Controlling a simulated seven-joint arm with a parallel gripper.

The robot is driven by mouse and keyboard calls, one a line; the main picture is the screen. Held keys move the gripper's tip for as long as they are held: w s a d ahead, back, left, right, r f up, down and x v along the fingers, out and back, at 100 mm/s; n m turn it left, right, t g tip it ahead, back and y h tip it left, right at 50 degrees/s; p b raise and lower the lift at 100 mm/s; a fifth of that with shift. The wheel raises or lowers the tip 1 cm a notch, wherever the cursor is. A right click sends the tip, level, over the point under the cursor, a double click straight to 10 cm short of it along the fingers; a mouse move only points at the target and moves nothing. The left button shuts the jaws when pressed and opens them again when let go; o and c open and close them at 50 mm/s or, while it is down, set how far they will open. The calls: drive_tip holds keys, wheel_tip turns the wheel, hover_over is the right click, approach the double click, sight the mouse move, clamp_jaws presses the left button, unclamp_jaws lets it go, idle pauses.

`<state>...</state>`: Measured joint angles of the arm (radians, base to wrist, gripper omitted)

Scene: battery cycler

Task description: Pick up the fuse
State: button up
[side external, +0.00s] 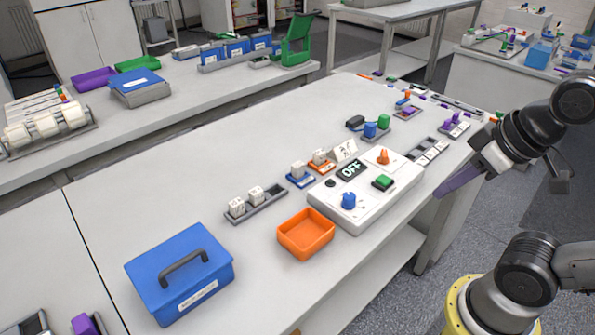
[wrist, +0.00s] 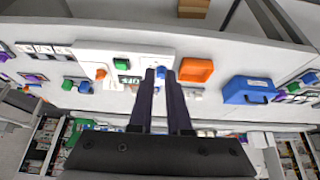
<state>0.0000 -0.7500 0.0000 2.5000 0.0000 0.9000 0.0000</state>
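No part is clearly marked as the fuse, and I cannot tell which one it is. Small white labelled blocks (side external: 246,198) stand in a grey holder (side external: 266,206) left of the control box. Another white block (side external: 298,169) sits on a blue base, beside an orange-based one (side external: 319,158). My gripper (side external: 440,192) has purple fingers and hangs at the right, off the table's edge, away from all these parts. In the wrist view my gripper (wrist: 160,74) shows a gap between its two fingers, with nothing held in it.
A white control box (side external: 335,210) with an OFF display, a blue knob and a green button stands mid-table. An orange tray (side external: 306,235) and a blue lidded box (side external: 180,272) lie near the front. Several small parts line the far right edge. The table's left middle is clear.

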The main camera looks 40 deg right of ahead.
drive_tip(key=o, duration=0.6)
drive_tip(key=shift+o, duration=0.2)
